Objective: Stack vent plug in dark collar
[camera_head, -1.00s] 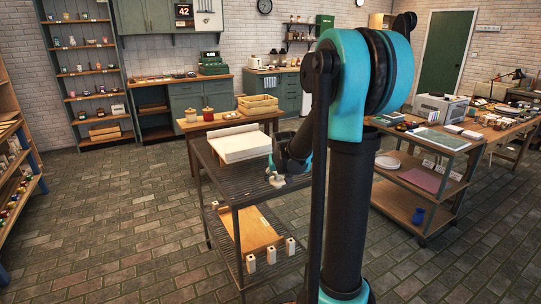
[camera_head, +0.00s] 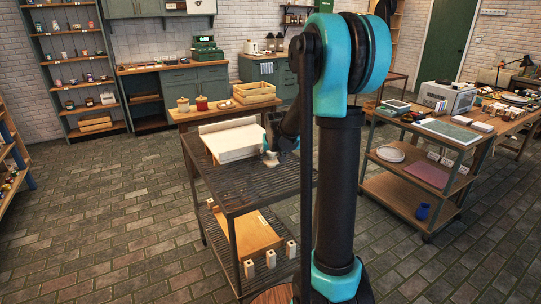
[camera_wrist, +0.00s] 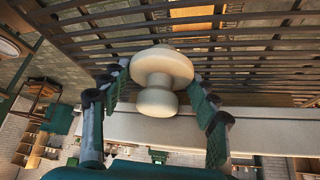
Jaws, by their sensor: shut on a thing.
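The vent plug, a cream knob shape with two round discs (camera_wrist: 162,67), is gripped between the fingers of my gripper (camera_wrist: 160,88) in the wrist view. The dark slatted shelf top (camera_wrist: 245,35) shows behind it. In the head view my gripper (camera_head: 271,156) is small, over the right part of the slatted cart top (camera_head: 235,193), with a pale bit of the plug at its tip. Whether the plug touches the slats I cannot tell. I cannot make out the dark collar in either view.
A white box-like block (camera_head: 230,140) stands on the cart beside my gripper. The lower shelf holds a wooden board (camera_head: 250,232) and several small white posts. A wooden table with jars and a crate (camera_head: 254,92) stands behind. Another cart (camera_head: 415,170) stands right.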

